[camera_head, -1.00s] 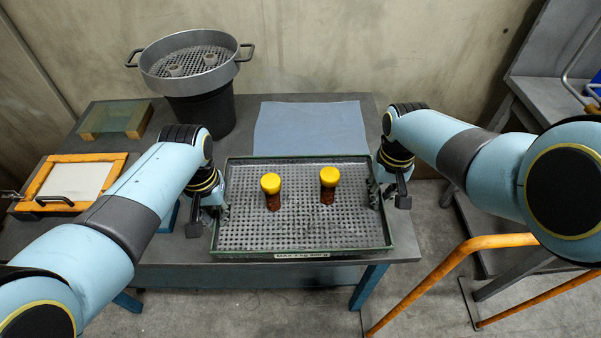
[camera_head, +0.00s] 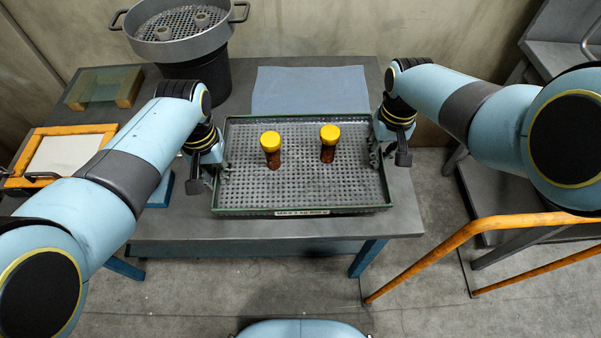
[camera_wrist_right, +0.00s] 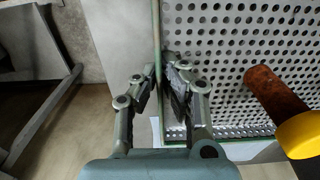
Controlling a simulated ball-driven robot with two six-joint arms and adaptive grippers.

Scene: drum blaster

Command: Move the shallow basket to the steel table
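The shallow basket (camera_head: 300,211) is a perforated metal tray with a green rim, over the grey table in the middle of the head view. Two brown bottles with yellow caps (camera_head: 270,148) (camera_head: 330,142) stand upright in it. My left gripper (camera_head: 222,172) is at its left rim and looks shut on it, though the fingers are small there. My right gripper (camera_head: 376,155) is at the right rim. In the right wrist view its fingers (camera_wrist_right: 164,80) pinch the rim (camera_wrist_right: 157,35) from both sides. I cannot tell whether the basket touches the table.
The grey table (camera_head: 402,205) also holds a blue mat (camera_head: 310,90) behind the basket. A pot with a sieve (camera_head: 190,75), a glass-topped block (camera_head: 103,88) and an orange-framed panel (camera_head: 65,155) stand left. An orange rail (camera_head: 445,248) and another grey table (camera_head: 510,200) are at right.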

